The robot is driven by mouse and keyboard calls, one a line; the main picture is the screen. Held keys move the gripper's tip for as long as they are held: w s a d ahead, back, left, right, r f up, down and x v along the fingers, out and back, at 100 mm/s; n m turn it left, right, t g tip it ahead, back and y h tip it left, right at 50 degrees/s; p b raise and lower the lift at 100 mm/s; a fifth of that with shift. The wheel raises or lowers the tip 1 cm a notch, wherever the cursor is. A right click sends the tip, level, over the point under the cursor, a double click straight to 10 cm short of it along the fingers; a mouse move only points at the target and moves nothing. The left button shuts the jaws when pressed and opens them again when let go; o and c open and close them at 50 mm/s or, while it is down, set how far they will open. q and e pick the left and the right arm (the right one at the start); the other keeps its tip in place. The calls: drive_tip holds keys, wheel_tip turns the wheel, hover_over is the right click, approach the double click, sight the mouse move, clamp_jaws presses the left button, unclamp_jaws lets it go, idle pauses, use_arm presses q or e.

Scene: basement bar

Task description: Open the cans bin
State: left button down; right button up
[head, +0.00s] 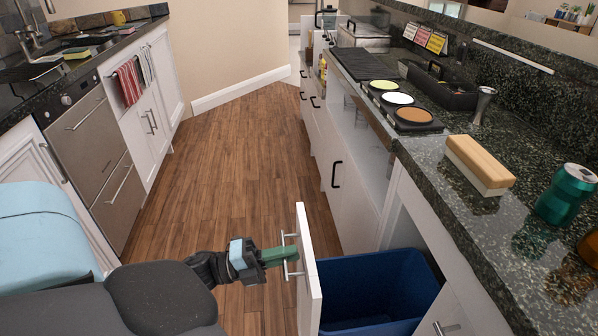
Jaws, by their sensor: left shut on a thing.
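A pull-out cabinet front (308,272) stands out from the counter on the right, with a blue bin (372,294) behind it. The blue bin's top is uncovered and its inside looks dark; I see no cans in the part that shows. My left gripper (291,254) is at the front's metal bar handle (286,262) and is shut on it. My left arm comes in from the lower left. My right gripper does not show.
The dark granite counter (455,215) runs along the right, with a green can (567,195), a wooden-topped block (479,163) and a metal jigger (483,105). The wooden floor (235,150) is clear. A sink counter stands on the left.

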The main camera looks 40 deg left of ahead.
use_arm(q)
drive_tip(key=shift+a, duration=0.1)
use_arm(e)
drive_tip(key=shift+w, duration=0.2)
use_arm(q)
drive_tip(key=c, duration=1.6)
unclamp_jaws()
drive_tip(key=shift+o, duration=0.2)
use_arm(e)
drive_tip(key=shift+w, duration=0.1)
use_arm(q)
drive_tip(key=v, duration=0.7)
drive_tip(key=shift+s+a, duration=0.25)
drive_tip(key=shift+s, duration=0.1)
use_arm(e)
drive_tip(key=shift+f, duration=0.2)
use_arm(q)
drive_tip(key=shift+f, duration=0.1)
